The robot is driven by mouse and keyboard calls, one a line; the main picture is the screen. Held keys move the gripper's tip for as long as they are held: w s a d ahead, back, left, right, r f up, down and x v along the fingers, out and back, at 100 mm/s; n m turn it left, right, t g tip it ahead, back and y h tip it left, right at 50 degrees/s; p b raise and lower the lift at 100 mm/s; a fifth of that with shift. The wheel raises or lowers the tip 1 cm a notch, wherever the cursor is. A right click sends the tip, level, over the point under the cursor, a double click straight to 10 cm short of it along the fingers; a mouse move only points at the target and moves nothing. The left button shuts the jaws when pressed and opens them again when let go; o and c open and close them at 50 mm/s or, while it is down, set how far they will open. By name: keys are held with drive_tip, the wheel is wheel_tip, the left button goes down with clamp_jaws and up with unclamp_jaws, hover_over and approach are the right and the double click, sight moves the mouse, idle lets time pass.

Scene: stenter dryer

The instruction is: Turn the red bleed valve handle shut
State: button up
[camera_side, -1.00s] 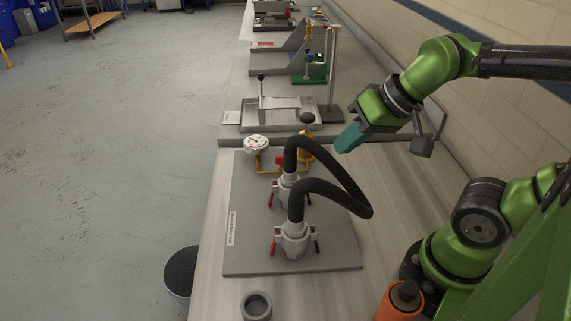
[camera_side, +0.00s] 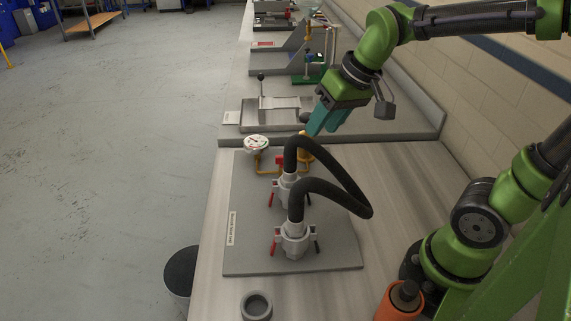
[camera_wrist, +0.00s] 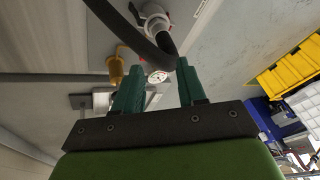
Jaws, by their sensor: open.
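The red bleed valve handle (camera_side: 279,160) is a small red block on the yellow pipework, between the white-faced gauge (camera_side: 256,144) and the yellow cylinder (camera_side: 305,151) in the side view. My gripper (camera_side: 320,130) is open and empty, with teal fingers pointing down. It hangs above and to the right of the handle, near the yellow cylinder, apart from the handle. In the wrist view the gauge (camera_wrist: 157,77) shows between the open fingers, and the yellow cylinder (camera_wrist: 115,70) is left of them. I cannot make out the handle for certain there.
A black hose (camera_side: 352,189) arches between two grey couplings with red levers (camera_side: 273,243) on the grey base plate (camera_side: 250,262), close to the handle. A metal tray (camera_side: 248,118) stands behind. A grey ring (camera_side: 256,306) and orange container (camera_side: 395,304) are at the front.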

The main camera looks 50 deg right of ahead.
drive_tip(key=w+d+n+g+h, duration=0.1)
drive_tip(key=w+d+n+g, duration=0.1)
drive_tip(key=w+n, duration=0.45)
drive_tip(key=w+d+n+g, duration=0.2)
drive_tip(key=w+n+g, duration=0.1)
drive_tip(key=w+n, duration=0.4)
drive_tip(key=shift+m, duration=0.75)
drive_tip(key=f, duration=1.1)
drive_tip(key=w+f, duration=0.1)
drive_tip(key=f, duration=0.4)
drive_tip(key=shift+w+d+f, duration=0.1)
drive_tip(key=shift+d+f, duration=0.1)
drive_tip(key=shift+f, duration=0.15)
clamp_jaws()
